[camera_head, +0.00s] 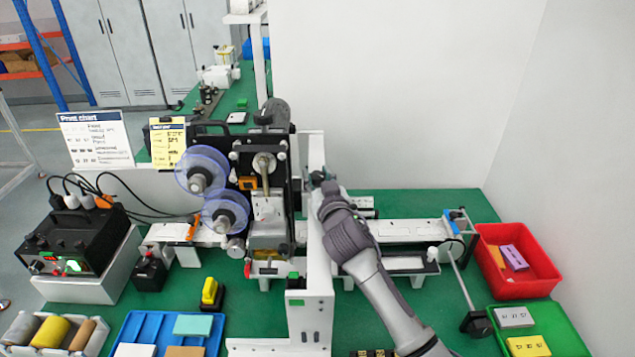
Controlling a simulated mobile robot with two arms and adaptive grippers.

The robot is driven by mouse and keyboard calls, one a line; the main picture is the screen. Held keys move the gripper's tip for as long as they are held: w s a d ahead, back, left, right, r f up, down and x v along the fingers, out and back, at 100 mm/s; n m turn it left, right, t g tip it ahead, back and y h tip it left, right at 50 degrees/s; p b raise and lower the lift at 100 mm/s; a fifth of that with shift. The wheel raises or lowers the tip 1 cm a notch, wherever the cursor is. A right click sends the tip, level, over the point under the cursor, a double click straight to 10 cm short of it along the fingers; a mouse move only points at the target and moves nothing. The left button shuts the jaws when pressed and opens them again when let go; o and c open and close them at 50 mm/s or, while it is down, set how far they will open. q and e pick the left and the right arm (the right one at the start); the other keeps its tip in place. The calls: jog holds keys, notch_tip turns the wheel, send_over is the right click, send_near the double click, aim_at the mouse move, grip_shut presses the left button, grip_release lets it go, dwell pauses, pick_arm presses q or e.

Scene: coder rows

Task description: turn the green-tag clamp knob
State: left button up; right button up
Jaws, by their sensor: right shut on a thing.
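My right gripper (318,178) reaches in from the lower right to the upper part of the coder machine's white upright plate (316,240). It is shut on a small knob at the plate, taken as the clamp knob. My fingers hide most of this knob, so its tag and turn angle cannot be made out. A small green patch (294,303) shows low on the white stand. The coder (262,205), with two clear blue-rimmed reels (202,169), stands left of the plate. My left gripper is not in view.
A black control box (72,240) with cables stands at the left. A blue tray (128,330) and yellow-black stamp (210,294) are at the front. A white conveyor rail (400,231) runs right, towards a red bin (545,278) and green tray (566,335).

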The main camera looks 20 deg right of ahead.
jog(key=shift+h, duration=0.3)
jog(key=o, duration=1.2)
jog(key=shift+c, duration=0.2)
jog(key=s, duration=1.2)
jog(key=shift+a, duration=0.25)
